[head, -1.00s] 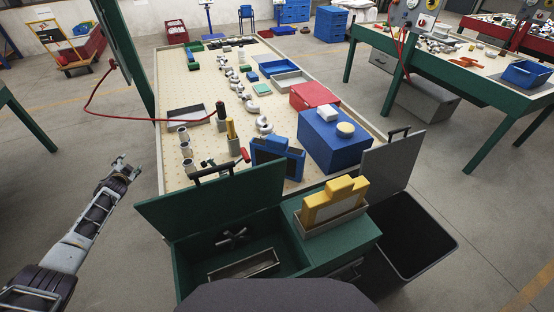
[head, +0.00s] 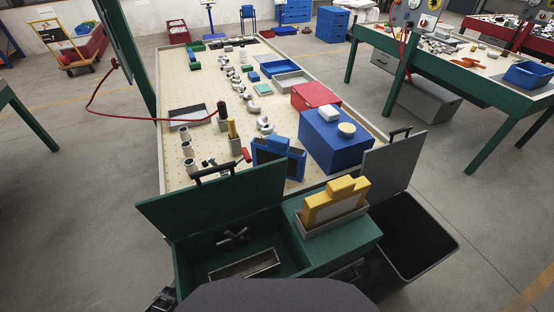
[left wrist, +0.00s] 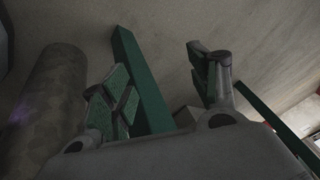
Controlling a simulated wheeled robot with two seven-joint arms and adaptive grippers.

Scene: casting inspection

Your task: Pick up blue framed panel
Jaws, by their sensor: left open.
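The blue framed panel (head: 279,160) stands upright on the near part of the pegboard table (head: 205,93) in the head view, just behind the green bin's raised lid. It has a blue frame with a block on top and a dark face. My left gripper (left wrist: 163,85) is open and empty in the left wrist view, over the floor and a green bar. The panel does not show in that view. In the head view only a dark part of my left arm shows at the bottom left edge. My right gripper is not in view.
A green bin with a raised lid (head: 220,205) stands before the table. A yellow framed panel (head: 336,202) sits in a tray beside it. A blue box (head: 335,142) is right of the blue panel. Metal cups and a red-handled tool (head: 246,155) lie left of it.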

